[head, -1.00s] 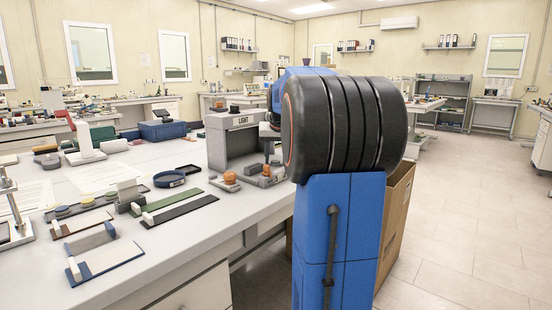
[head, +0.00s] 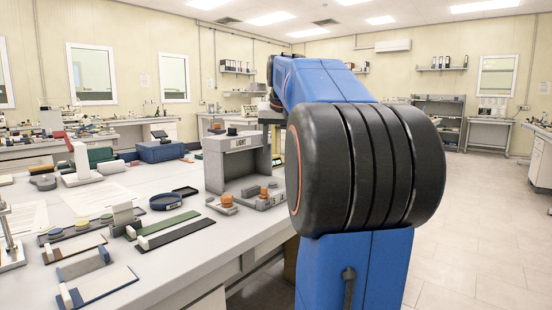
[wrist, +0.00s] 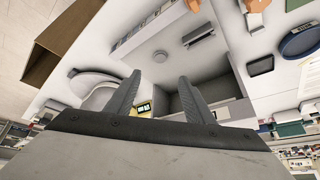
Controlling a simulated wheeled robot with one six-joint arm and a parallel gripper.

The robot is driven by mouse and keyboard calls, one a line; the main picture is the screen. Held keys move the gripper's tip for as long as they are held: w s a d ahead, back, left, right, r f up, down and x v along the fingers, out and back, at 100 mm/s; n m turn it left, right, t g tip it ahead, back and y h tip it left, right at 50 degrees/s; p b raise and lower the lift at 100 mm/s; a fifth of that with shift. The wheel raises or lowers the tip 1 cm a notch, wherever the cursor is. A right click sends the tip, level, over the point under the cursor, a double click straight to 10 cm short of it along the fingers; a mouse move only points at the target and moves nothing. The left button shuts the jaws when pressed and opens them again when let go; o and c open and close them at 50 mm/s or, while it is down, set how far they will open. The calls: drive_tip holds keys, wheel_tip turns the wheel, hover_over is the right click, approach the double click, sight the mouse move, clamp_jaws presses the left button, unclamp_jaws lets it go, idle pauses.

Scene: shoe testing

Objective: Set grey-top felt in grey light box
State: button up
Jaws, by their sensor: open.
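The grey light box (head: 213,172) marked LIGHT stands on the bench in the head view, with its open side toward the front right. In the wrist view its grey hollow (wrist: 188,101) appears beyond and between my fingers. My gripper (wrist: 156,88) is open, with nothing seen between its fingers. In the head view it is hidden behind my arm. I cannot pick that felt out in the head view.
An orange-topped piece (head: 226,200) sits in front of the box. A dark blue round dish (head: 168,201), a green strip (head: 168,222) and a tray (head: 62,234) with coloured discs lie to the left. A brown carton (wrist: 62,42) shows at upper left in the wrist view.

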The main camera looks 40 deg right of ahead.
drive_tip(key=shift+v, duration=0.8)
